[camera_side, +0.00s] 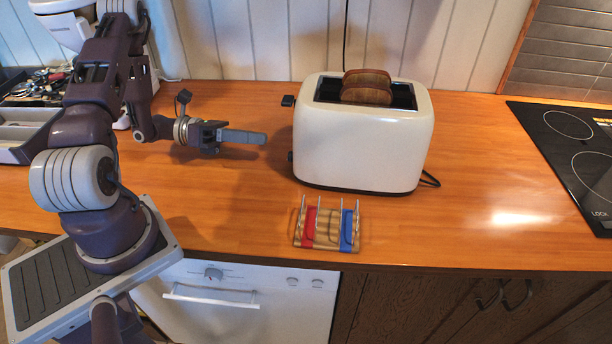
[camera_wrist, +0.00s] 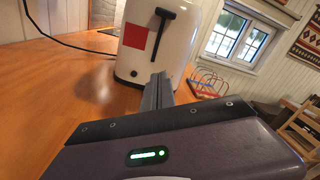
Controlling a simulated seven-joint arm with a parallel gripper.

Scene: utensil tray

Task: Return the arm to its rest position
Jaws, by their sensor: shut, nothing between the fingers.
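My gripper (camera_side: 262,138) is shut and empty. It points right over the counter, a short way left of the toaster, and appears apart from it. In the wrist view my gripper's closed fingers (camera_wrist: 164,76) point toward the toaster (camera_wrist: 160,40). The cream toaster (camera_side: 360,150) stands upright with brown bread slices (camera_side: 367,88) in its top slot. Its end with the dark lever (camera_wrist: 158,32) and a red square (camera_wrist: 135,36) faces my gripper.
A small toast rack (camera_side: 327,228) with red and blue parts stands in front of the toaster. A utensil tray (camera_side: 22,130) is at the far left. A black cooktop (camera_side: 560,150) is at the right. Bare counter (camera_side: 220,200) lies in front of my gripper.

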